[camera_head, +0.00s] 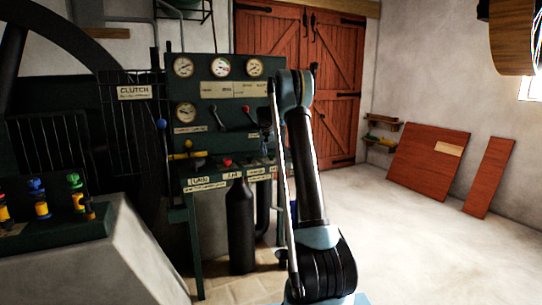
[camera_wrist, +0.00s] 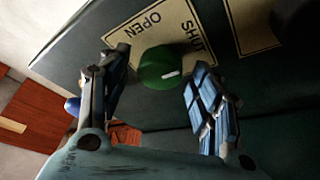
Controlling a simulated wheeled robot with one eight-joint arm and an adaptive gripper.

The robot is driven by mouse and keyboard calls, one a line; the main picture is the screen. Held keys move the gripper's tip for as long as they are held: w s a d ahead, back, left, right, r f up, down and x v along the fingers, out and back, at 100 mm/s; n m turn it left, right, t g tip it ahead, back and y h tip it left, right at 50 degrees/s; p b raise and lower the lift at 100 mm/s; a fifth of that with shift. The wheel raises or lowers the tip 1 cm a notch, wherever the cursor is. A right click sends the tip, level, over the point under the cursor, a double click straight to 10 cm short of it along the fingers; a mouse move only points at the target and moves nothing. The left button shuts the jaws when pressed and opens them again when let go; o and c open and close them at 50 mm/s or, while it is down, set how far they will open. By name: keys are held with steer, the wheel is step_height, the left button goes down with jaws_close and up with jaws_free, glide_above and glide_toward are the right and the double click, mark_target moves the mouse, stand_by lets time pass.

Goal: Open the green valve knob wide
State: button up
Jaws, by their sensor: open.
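The green valve knob (camera_wrist: 158,68) sits on a dark green panel in the wrist view. A white mark on it points right, toward the SHUT side of the cream OPEN/SHUT label (camera_wrist: 150,27). My gripper (camera_wrist: 153,80) is open, with one finger to the left of the knob and one to its right. Gaps show between the fingers and the knob in the picture; depth is hard to judge. In the head view I cannot make out this knob or the gripper; my arm covers part of the panel.
The gauge panel (camera_head: 208,105) carries levers and a red knob (camera_head: 227,162). A dark bottle-shaped cylinder (camera_head: 240,225) stands below it. A sloped console (camera_head: 52,225) with coloured knobs is at left. Red boards (camera_head: 428,160) lean on the right wall; the floor there is clear.

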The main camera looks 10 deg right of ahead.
steer(key=c, duration=1)
steer(key=shift+c, duration=0.2)
steer(key=n+y, duration=0.1)
steer(key=n, duration=0.3)
steer(key=shift+d+n+t+y, duration=0.15)
steer(key=shift+n+t+y, duration=0.15)
steer(key=shift+n+y, duration=0.1)
steer(key=n+y, duration=0.1)
steer(key=n, duration=0.3)
steer(key=shift+d+n+y, duration=0.15)
steer(key=shift+n+y, duration=0.15)
steer(key=shift+y, duration=0.1)
steer(key=n+g+y, duration=0.1)
steer(key=n, duration=0.3)
steer(key=shift+w+d, duration=0.1)
steer(key=shift+d+n+g+y, duration=0.1)
steer(key=shift+n+g+y, duration=0.25)
steer(key=shift+n, duration=0.75)
steer(key=shift+n+g+y, duration=0.25)
steer(key=shift+n+g, duration=0.2)
steer(key=shift+n, duration=0.65)
